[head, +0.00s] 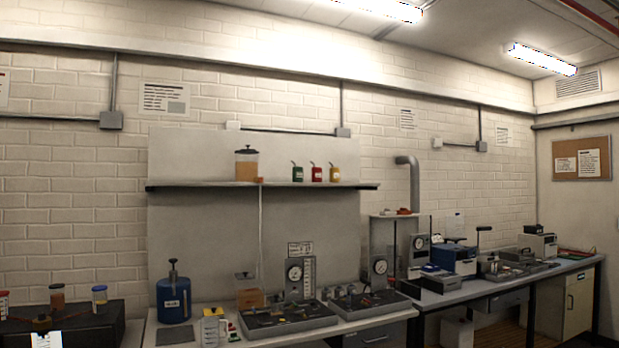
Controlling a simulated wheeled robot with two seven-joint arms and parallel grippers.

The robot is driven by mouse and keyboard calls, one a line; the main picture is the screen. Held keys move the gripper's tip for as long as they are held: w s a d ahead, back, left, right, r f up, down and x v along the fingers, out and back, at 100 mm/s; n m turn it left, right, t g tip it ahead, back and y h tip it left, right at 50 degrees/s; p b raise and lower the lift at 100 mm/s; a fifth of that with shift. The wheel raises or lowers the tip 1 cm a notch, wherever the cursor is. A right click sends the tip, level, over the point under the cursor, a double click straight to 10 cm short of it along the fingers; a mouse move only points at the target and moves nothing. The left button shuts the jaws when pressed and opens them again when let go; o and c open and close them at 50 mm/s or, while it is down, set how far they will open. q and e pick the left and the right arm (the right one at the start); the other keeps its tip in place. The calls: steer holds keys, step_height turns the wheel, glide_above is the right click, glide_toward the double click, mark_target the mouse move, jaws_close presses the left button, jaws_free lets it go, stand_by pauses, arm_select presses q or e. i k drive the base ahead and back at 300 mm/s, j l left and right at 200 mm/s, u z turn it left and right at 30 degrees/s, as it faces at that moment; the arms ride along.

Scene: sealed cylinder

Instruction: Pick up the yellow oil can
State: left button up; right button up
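The yellow oil can (334,174) stands upright on the dark wall shelf (225,184). It is the rightmost of three small cans with thin spouts. The red can (316,174) is just to its left, with a small gap between them. The green can (297,173) stands further left. The yellow can has a pale label on its front, and nothing hides it. Neither of my grippers is in view.
A container of amber liquid (246,165) stands on the shelf, left of the cans. Below are a blue tank (174,296), a clear jug (211,329) and gauge rigs (294,272) on the bench. A grey pipe (413,185) rises right of the shelf.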

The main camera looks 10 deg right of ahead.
mark_target(334, 172)
steer(key=i+l+u, duration=0.25)
steer(key=i+l, duration=0.25)
steer(key=i+l+u, duration=0.25)
steer(key=i+l, duration=0.35)
steer(key=i+l+u, duration=0.1)
steer(key=l, duration=0.55)
steer(key=i+l+u, duration=0.15)
steer(key=l, duration=0.5)
steer(key=i+l+u, duration=0.1)
steer(key=l, duration=0.55)
steer(key=i+l+u, duration=0.1)
steer(key=l, duration=0.6)
steer(key=i, duration=0.05)
